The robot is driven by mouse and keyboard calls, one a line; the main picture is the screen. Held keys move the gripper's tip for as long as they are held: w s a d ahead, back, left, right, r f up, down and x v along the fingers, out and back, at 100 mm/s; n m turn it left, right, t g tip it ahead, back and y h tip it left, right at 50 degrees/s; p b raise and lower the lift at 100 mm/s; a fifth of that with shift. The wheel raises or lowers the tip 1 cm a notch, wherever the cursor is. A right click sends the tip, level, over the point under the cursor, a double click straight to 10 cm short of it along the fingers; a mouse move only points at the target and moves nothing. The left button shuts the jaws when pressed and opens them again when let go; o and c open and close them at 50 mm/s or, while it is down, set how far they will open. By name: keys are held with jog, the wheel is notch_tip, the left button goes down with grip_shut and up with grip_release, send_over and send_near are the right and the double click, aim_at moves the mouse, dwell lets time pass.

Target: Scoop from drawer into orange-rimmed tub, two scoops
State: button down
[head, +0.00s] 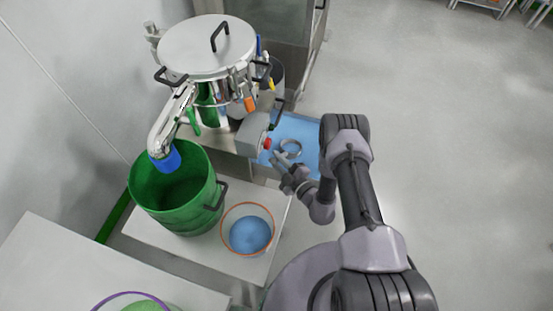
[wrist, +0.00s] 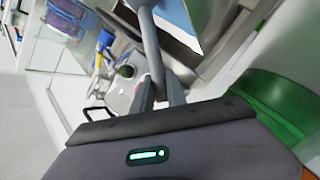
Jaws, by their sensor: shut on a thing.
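My gripper (head: 283,163) is shut on a grey scoop handle, which shows in the wrist view (wrist: 152,48) between the two fingers. The round rim of the scoop (head: 291,148) shows over the blue-filled drawer (head: 308,128). I cannot tell whether the scoop is in the blue material or just above it, or what it holds. The orange-rimmed tub (head: 224,222) is clear-walled and stands on a white surface, left of and nearer than my gripper. Blue material (head: 250,234) lies in it.
A green drum (head: 178,205) stands just left of the tub, under a blue-ended pipe (head: 165,158). A lidded steel vessel (head: 208,50) and a grey box with a red button (head: 252,133) are beside the drawer. A purple-rimmed tub (head: 132,294) is at the lower left. Floor on the right is clear.

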jog(key=w+f+b, duration=0.1)
jog(key=w+d+f+b, duration=0.2)
jog(key=shift+w+d+f, duration=0.25)
jog(key=shift+w, duration=0.1)
jog(key=r+p, duration=0.1)
jog(key=r, duration=0.1)
jog(key=s+r+p, duration=0.1)
jog(key=r, duration=0.1)
jog(key=shift+a+p, duration=0.3)
jog(key=shift+p, duration=0.05)
jog(key=shift+n+t, duration=0.3)
jog(key=shift+n, duration=0.1)
jog(key=r+p, duration=0.2)
jog(key=r, duration=0.1)
jog(key=s+r+p, duration=0.1)
jog(key=shift+a+r+p, duration=0.25)
jog(key=shift+a+p, duration=0.05)
jog(key=shift+a, duration=0.1)
jog(key=shift+s+a+r+n+p, duration=0.2)
jog(key=shift+s+r+n+p, duration=0.15)
jog(key=shift+r+p, duration=0.15)
jog(key=shift+s+a+r+n+p, duration=0.25)
jog(key=shift+s+r+p, duration=0.1)
jog(key=shift+r, duration=0.2)
jog(key=shift+w+d, duration=0.1)
